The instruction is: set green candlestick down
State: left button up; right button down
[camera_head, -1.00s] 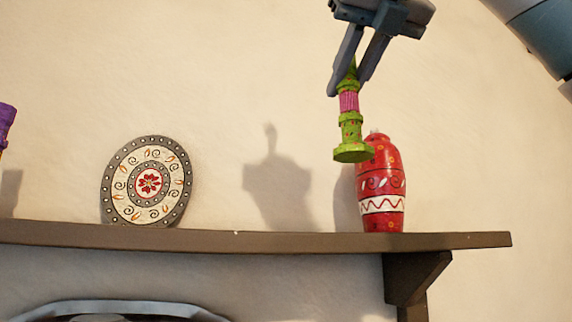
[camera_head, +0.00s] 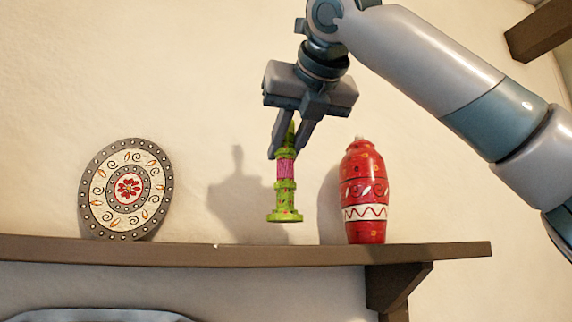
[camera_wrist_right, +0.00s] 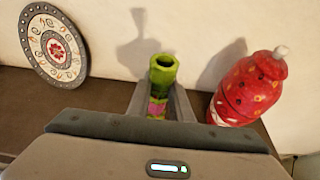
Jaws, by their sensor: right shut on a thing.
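The green candlestick (camera_head: 285,185) has a pink middle band and a round green foot. My right gripper (camera_head: 289,148) is shut on its upper part and holds it upright, with the foot a little above the level of the wall shelf (camera_head: 250,254). In the right wrist view the candlestick's open green top (camera_wrist_right: 163,66) shows between the two fingers (camera_wrist_right: 160,103). The candlestick hangs between the plate and the red vase. My left gripper is not in view.
A round decorated plate (camera_head: 126,189) leans on the wall at the left of the shelf. A red lidded vase (camera_head: 364,192) stands at the right, near the bracket (camera_head: 398,284). The shelf between them is clear.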

aim_at(288, 161)
jog(key=shift+f, duration=0.9)
jog(key=shift+f+p, duration=0.3)
jog(key=shift+f, duration=0.6)
jog(key=shift+a, duration=0.1)
jog(key=c, duration=1.6)
grip_release()
jog(key=shift+f, duration=0.1)
